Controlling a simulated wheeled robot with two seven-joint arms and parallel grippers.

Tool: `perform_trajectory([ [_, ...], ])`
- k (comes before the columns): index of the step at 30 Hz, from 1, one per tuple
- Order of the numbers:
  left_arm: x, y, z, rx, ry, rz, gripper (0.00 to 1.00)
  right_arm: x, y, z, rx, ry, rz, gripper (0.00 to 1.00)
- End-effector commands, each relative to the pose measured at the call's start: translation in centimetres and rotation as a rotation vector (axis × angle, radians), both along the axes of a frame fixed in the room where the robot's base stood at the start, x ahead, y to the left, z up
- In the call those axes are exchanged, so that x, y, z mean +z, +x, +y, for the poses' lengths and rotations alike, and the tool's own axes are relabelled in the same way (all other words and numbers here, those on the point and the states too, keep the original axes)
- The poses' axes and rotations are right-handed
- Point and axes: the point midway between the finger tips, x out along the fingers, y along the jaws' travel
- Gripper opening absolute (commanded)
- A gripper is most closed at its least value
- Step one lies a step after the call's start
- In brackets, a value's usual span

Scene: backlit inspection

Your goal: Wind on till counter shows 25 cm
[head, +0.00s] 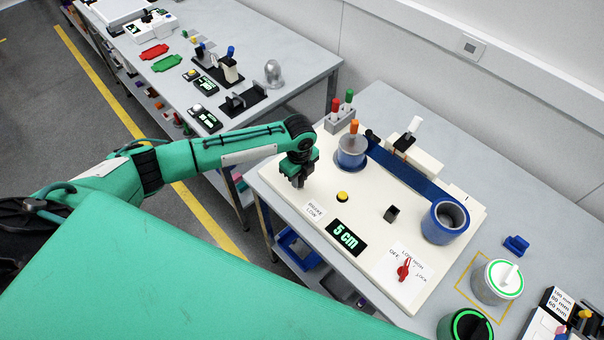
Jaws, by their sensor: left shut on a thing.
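The counter (346,238) on the white winder board (293,200) reads 5 cm. A blue band (400,180) runs from the reel with an orange knob (352,152) to the blue roll (446,221) at the right. My left gripper (299,182) points down at the board's left side, left of the reel, beside the label BRAKE LOW (313,211). It is shut on a small part that its fingers mostly hide. A yellow button (342,196) and a red rotary switch (403,268), marked OFF, LOW, HIGH and LOCK, are on the board. My right gripper is out of view.
A grey block with red and green handles (341,112) stands behind the reel. Another bench (270,50) with several devices is at the upper left.

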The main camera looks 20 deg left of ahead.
Motion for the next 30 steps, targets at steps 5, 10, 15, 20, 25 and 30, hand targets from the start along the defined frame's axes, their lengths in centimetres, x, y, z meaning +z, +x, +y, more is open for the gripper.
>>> perform_trajectory([
  [5,0.4,0.1,0.3,0.001,0.0,-0.006,0.09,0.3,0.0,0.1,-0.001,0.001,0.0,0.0],
  [10,0.6,-0.7,1.5,0.002,0.001,-0.004,0.09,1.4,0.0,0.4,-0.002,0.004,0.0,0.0],
  [15,0.5,-1.4,2.7,0.001,0.0,-0.005,0.09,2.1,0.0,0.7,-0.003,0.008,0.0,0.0],
  [20,0.3,-1.5,2.9,0.001,0.0,-0.006,0.09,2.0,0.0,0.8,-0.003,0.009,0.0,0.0],
  [25,0.3,-1.4,2.9,0.001,-0.002,-0.007,0.09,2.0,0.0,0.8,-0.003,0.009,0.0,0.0],
  [30,0.4,-1.5,3.8,0.003,0.0,-0.006,0.09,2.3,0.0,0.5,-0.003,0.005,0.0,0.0],
])
